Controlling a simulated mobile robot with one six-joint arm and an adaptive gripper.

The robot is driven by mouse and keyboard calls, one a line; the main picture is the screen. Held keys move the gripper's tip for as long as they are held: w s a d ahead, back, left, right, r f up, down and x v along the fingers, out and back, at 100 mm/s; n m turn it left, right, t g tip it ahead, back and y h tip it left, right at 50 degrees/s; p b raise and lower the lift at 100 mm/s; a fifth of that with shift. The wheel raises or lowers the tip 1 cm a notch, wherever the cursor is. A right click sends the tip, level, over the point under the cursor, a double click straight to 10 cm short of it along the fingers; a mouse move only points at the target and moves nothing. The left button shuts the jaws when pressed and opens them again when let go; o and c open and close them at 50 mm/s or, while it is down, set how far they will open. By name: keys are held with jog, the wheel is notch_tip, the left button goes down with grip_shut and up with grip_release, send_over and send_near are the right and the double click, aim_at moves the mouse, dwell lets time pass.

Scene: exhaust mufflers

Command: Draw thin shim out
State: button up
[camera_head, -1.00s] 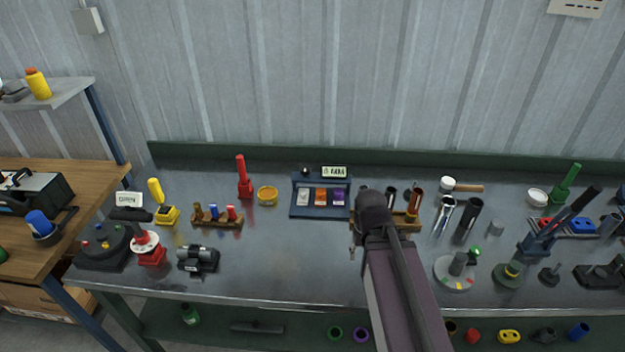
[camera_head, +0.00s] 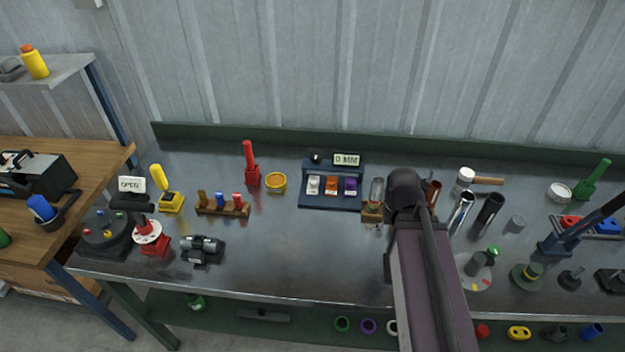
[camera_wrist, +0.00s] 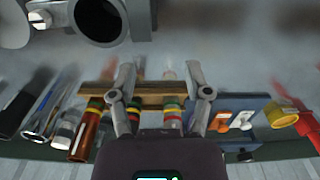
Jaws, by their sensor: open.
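A dark blue stand (camera_head: 331,205) holds a white, an orange (camera_head: 331,186) and a purple (camera_head: 350,186) tab in a row, under a small display reading 0 MM. I cannot tell which of these, if any, is the thin shim. In the wrist view, the stand (camera_wrist: 255,103) is at right, with the orange tab (camera_wrist: 220,122) and white tab (camera_wrist: 243,120) visible. My gripper (camera_wrist: 160,74) is open and empty, its fingers spread above a wooden rack (camera_wrist: 150,100) beside the stand. In the head view, my arm hides the fingers and most of the rack.
Metal tubes (camera_head: 462,212) stand right of my arm, and a yellow ring cup (camera_head: 276,182) and red handle tool (camera_head: 250,165) stand left of the stand. A corrugated wall (camera_head: 330,70) rises behind.

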jog(key=w+a+r+n+t+p, duration=0.25)
jog(key=w+a, duration=0.55)
jog(key=w, duration=0.4)
jog(key=n+t+y+p, duration=0.2)
send_near(313, 180)
jog(key=a+v, duration=0.1)
jog(key=v, duration=0.4)
jog(key=shift+w+d+m, duration=0.15)
jog(key=shift+d+m, duration=0.05)
jog(key=shift+m, duration=0.05)
jog(key=shift+f, duration=0.1)
jog(key=b+x, duration=1.3)
jog(key=shift+d+f, duration=0.2)
jog(key=shift+f, duration=0.15)
